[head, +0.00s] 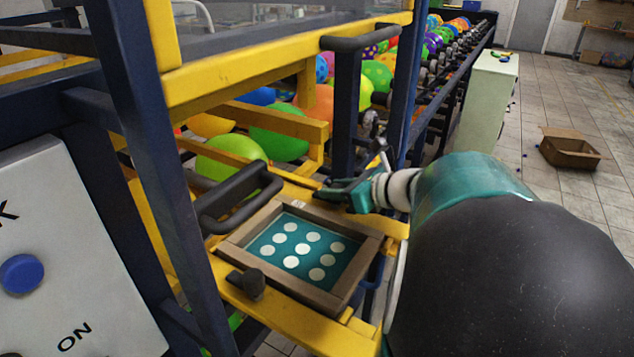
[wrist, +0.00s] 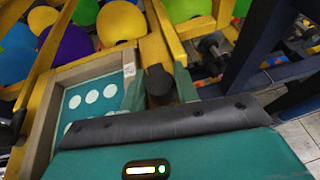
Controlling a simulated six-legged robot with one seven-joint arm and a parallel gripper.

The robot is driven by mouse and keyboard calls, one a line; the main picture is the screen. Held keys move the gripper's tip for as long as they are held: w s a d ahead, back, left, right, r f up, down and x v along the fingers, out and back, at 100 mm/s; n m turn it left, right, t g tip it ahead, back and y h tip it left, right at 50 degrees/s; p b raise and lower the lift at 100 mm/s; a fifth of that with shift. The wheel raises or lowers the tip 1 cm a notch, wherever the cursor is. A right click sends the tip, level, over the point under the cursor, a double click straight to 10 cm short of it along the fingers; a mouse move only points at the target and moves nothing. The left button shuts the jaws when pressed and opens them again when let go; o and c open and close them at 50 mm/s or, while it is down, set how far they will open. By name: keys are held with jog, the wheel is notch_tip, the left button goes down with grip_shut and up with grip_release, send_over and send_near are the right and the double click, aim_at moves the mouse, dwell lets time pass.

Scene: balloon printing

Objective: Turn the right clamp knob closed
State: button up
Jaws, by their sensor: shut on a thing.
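The right clamp knob (wrist: 158,82) is a dark, short knob on the yellow frame, beside the printing screen. In the wrist view it sits between the two teal fingers of my gripper (wrist: 160,88), which is shut on it. In the head view my gripper (head: 338,193) reaches in from the right to the screen's far corner, and its fingers hide the knob. The screen (head: 296,249) is a teal panel with white dots in a brown wooden frame. Another dark clamp knob (head: 252,284) stands at the screen's near side.
A dark curved handle (head: 237,198) is left of the screen. Dark blue posts (head: 345,112) rise close behind my gripper. A white control panel (head: 75,255) with a blue button is at the left. Balloons (head: 278,131) fill the rack behind. A cardboard box (head: 570,150) lies on the open floor.

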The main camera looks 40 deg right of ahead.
jog(key=n+g+y, duration=0.2)
jog(key=n+y, duration=0.2)
jog(key=shift+d+n+y, duration=0.1)
jog(key=shift+n+y, duration=0.2)
jog(key=shift+y, duration=0.1)
jog(key=n+g+y, duration=0.4)
jog(key=shift+n, duration=0.4)
jog(key=shift+g, duration=0.3)
jog(key=o, duration=1)
jog(key=shift+c, duration=0.2)
jog(key=v, duration=0.7)
jog(key=shift+s+d+r, duration=0.1)
jog(key=shift+d, duration=0.05)
